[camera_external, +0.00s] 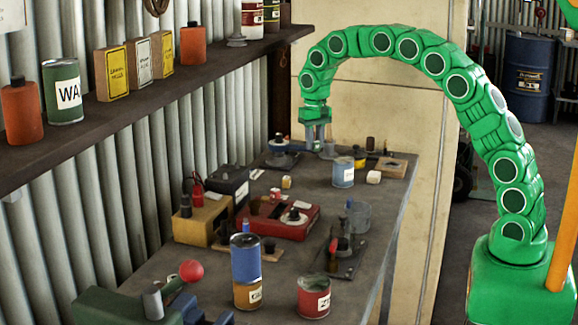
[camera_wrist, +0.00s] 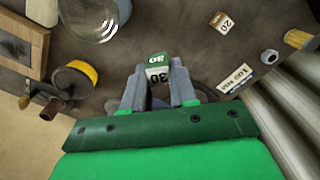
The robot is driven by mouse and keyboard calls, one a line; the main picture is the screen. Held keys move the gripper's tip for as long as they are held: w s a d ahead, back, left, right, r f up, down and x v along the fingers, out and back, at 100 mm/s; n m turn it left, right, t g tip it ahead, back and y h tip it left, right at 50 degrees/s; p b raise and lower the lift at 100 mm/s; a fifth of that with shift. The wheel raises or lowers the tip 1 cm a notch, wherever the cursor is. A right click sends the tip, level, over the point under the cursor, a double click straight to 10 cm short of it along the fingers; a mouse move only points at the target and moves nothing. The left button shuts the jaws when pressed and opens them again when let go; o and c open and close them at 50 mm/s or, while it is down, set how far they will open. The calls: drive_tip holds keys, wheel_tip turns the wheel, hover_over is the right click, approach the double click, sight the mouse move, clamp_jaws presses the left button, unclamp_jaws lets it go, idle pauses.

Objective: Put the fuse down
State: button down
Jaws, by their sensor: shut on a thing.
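The fuse (camera_wrist: 158,68) is a small block with a green top and a white face marked 30. In the wrist view it sits between the two grey fingers of my gripper (camera_wrist: 160,80), which is shut on it. In the external view my gripper (camera_external: 318,142) points down over the far end of the workbench (camera_external: 335,210). The fuse cannot be made out there. The gap between the fuse and the bench top is hard to judge. A dark rounded thing shows partly behind the fingers in the wrist view; what it is stays hidden.
A wooden board (camera_external: 391,167) lies at the bench edge. A block marked 20 (camera_wrist: 222,22) and a nut (camera_wrist: 268,57) lie on the bench. A red device (camera_external: 278,216) sits nearer the camera.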

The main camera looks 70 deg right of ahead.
hover_over(295, 175)
drive_tip(key=s, duration=0.1)
wheel_tip(295, 175, down, 5)
drive_tip(key=shift+s+f, duration=0.15)
drive_tip(key=shift+f, duration=0.05)
drive_tip(key=shift+w+d+f, duration=0.25)
drive_tip(key=shift+w+f, duration=0.4)
drive_tip(key=shift+f, duration=1.65)
drive_tip(key=shift+f, duration=0.1)
drive_tip(key=c, duration=0.9)
unclamp_jaws()
